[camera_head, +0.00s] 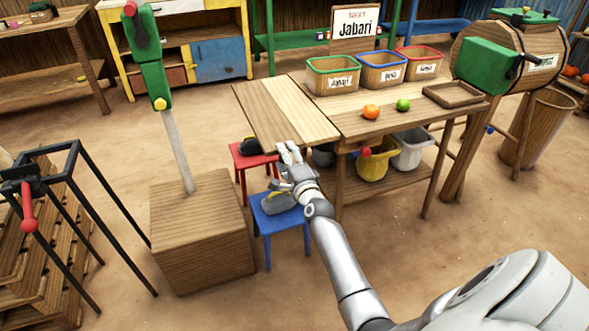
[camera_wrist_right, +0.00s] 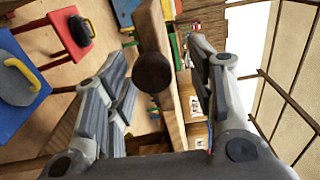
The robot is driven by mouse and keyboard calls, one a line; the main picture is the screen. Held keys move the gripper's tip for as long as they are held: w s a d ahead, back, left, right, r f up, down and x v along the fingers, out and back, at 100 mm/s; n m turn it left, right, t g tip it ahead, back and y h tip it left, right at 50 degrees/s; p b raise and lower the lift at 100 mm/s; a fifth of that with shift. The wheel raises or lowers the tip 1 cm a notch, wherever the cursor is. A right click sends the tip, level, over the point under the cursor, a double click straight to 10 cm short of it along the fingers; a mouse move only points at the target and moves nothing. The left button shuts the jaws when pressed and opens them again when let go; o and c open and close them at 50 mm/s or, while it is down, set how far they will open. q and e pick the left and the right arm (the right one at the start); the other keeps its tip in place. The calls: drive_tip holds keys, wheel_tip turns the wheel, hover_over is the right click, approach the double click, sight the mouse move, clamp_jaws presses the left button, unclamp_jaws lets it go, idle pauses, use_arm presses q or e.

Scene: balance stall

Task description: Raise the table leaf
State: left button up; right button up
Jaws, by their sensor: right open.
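The table leaf (camera_head: 287,104) is a pale plank panel at the left end of the wooden table (camera_head: 352,118). It looks about level with the tabletop; I cannot tell whether anything supports it from below. My right gripper (camera_head: 289,150) is at the leaf's front edge, above the blue stool. In the right wrist view my right gripper (camera_wrist_right: 165,88) is open. A dark round wooden knob (camera_wrist_right: 153,72) shows between its fingers, apart from both as far as I can see. The leaf's underside is hidden in the head view. My left gripper is not in view.
A red stool (camera_head: 240,160) and a blue stool (camera_head: 262,222) stand below the leaf, each with an object on it. Crates (camera_head: 333,82), an orange fruit (camera_head: 371,112) and a green fruit (camera_head: 403,105) are on the table. A wooden block (camera_head: 200,240) with a lever stands left.

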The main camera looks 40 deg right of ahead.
drive_tip(key=v, duration=1.1)
drive_tip(key=shift+s+d, duration=0.1)
